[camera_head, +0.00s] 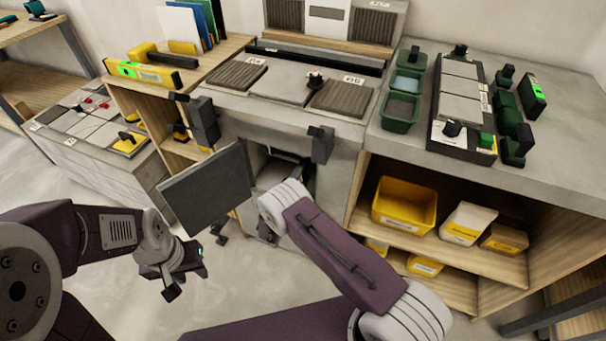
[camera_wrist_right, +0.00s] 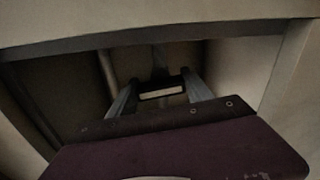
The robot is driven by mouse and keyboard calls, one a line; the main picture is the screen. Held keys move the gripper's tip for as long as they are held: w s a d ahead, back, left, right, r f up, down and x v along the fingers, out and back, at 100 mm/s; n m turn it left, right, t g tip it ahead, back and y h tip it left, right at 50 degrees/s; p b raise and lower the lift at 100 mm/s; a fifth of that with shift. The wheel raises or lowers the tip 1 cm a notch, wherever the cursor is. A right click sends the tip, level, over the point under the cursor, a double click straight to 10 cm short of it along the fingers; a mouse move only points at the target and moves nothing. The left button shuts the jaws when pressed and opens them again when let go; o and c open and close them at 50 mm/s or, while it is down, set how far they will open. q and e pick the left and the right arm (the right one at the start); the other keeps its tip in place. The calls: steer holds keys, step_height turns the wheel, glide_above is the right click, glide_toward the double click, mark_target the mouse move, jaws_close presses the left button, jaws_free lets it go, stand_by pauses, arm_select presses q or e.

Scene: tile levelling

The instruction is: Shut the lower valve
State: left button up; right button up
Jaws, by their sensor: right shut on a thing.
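The lower valve's dark handle (camera_wrist_right: 172,83), with a pale strip, shows in the right wrist view inside a shadowed recess. My right gripper (camera_wrist_right: 160,96) is shut on it, one finger at each side. In the head view my right arm reaches into the open cabinet (camera_head: 262,150) under the counter and hides most of the valve. The cabinet's dark grey door (camera_head: 205,188) stands open to the left. The rest of the valve is too dark to make out.
A shelf with yellow bins (camera_head: 404,203) lies right of the cabinet. The counter holds tiles (camera_head: 279,86), green trays (camera_head: 400,112) and a black rack (camera_head: 462,98). A yellow level (camera_head: 141,73) lies on the wooden shelf at left. The recess walls are close around my right gripper.

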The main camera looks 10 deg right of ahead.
steer(key=shift+m, duration=0.5)
steer(key=o, duration=1.1)
steer(key=p+v, duration=0.2)
steer(key=v, duration=0.7)
steer(key=shift+s, duration=0.1)
steer(key=shift+f, duration=0.1)
